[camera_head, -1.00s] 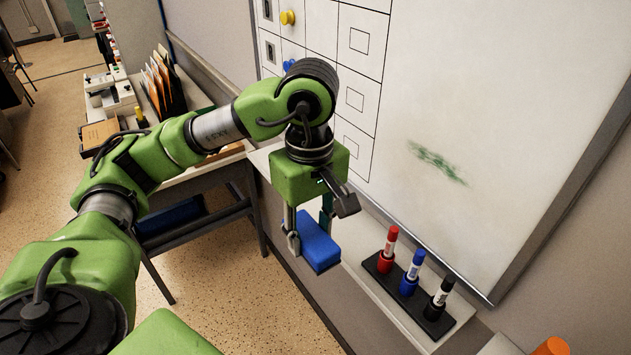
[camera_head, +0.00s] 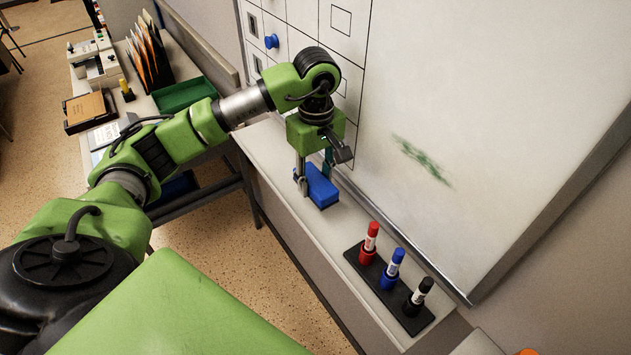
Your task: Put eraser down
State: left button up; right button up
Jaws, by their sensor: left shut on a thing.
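The blue eraser (camera_head: 321,188) is between the fingers of my left gripper (camera_head: 314,180), which is shut on it. The eraser is over the light ledge (camera_head: 273,182) below the whiteboard. I cannot tell for sure whether it touches the ledge. The gripper points down, and its body hides the eraser's top rear part. My right gripper is not in view.
A black holder (camera_head: 391,292) with red (camera_head: 369,246), blue (camera_head: 392,270) and black (camera_head: 417,299) markers stands nearer on the ledge. The whiteboard (camera_head: 480,90) bears a green smudge (camera_head: 422,160). A desk with a green tray (camera_head: 184,94) stands at left. Ledge between eraser and holder is clear.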

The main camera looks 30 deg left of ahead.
aim_at(315, 171)
pick_arm(q)
jog(key=shift+w+a+f, duration=0.25)
jog(key=shift+w+f, duration=0.2)
jog(key=shift+f, duration=0.1)
jog(key=shift+w+a+f, duration=0.25)
jog(key=shift+w+f, duration=0.15)
jog(key=shift+f, duration=0.15)
jog(key=shift+w+a+f+p, duration=0.1)
jog(key=shift+f+p, duration=0.1)
jog(key=shift+p, duration=0.15)
notch_tip(315, 171, down, 3)
jog(key=shift+w+f+p, duration=0.1)
jog(key=shift+p, duration=0.35)
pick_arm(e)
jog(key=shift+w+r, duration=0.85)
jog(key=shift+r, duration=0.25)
pick_arm(q)
jog(key=shift+f, duration=0.1)
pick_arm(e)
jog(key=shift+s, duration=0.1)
pick_arm(q)
jog(key=shift+f, duration=0.15)
jog(key=o, duration=0.7)
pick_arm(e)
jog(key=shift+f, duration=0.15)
pick_arm(q)
jog(key=shift+r, duration=0.2)
